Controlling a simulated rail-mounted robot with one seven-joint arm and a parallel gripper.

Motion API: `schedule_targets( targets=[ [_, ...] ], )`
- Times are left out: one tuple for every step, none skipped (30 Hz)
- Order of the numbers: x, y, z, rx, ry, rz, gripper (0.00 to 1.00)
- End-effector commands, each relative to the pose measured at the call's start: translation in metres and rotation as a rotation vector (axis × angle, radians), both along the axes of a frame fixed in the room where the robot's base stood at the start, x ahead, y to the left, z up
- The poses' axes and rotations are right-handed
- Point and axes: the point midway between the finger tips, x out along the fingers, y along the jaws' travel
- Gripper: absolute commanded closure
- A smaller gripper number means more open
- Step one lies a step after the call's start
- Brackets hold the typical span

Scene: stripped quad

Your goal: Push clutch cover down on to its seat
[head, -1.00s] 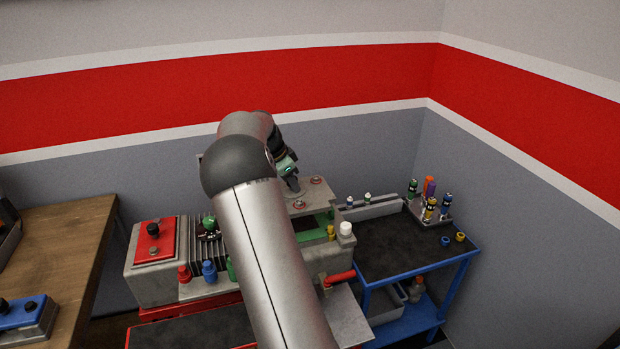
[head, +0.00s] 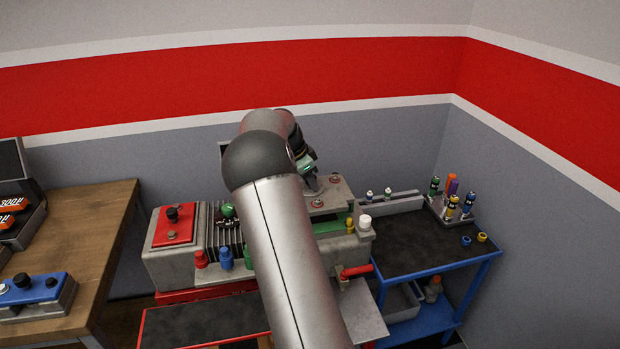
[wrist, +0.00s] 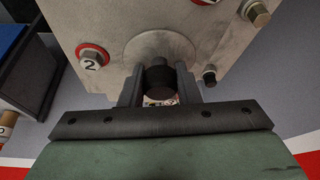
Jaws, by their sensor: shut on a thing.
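The clutch cover (head: 343,198) is a grey metal plate with red-ringed bolts, on the engine block in the head view. In the wrist view the cover (wrist: 115,28) fills the upper middle, with a red-ringed bolt marked 2 on its left and a dark central knob (wrist: 160,76). My gripper (wrist: 160,92) is shut on this knob, with one finger on each side. In the head view my gripper (head: 313,184) is at the cover, partly hidden behind my arm. I cannot tell whether a gap remains under the cover.
The engine block (head: 180,262) has a red-topped section (head: 174,226) and coloured caps. A blue cart (head: 425,248) with a dark top stands on the right, holding several small bottles (head: 452,203) in a rack. A wooden bench (head: 95,215) is on the left.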

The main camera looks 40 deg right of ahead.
Motion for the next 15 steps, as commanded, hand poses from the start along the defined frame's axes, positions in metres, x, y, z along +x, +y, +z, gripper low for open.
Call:
schedule_targets(
  targets=[
    [0.000,0.000,-0.007,-0.001,-0.001,0.000,1.00],
    [0.000,0.000,-0.010,-0.001,-0.001,0.000,1.00],
    [0.000,0.000,-0.014,-0.001,-0.001,0.000,1.00],
    [0.000,0.000,-0.016,-0.001,0.000,0.000,1.00],
    [0.000,0.000,-0.019,-0.001,0.000,0.000,1.00],
    [0.000,0.000,-0.021,-0.001,0.000,0.000,1.00],
    [0.000,0.000,-0.023,-0.001,-0.001,0.000,1.00],
    [0.000,0.000,-0.024,-0.001,-0.001,0.000,1.00],
    [0.000,0.000,-0.026,-0.001,-0.001,0.000,1.00],
    [0.000,0.000,-0.026,-0.001,-0.001,0.000,1.00],
    [0.000,0.000,-0.027,-0.001,-0.001,0.000,1.00],
    [0.000,0.000,-0.027,-0.001,-0.001,0.000,1.00],
    [0.000,0.000,-0.028,-0.001,-0.001,0.000,1.00],
    [0.000,0.000,-0.028,-0.001,-0.001,0.000,1.00],
    [0.000,0.000,-0.027,-0.001,-0.001,0.000,1.00]
  ],
)
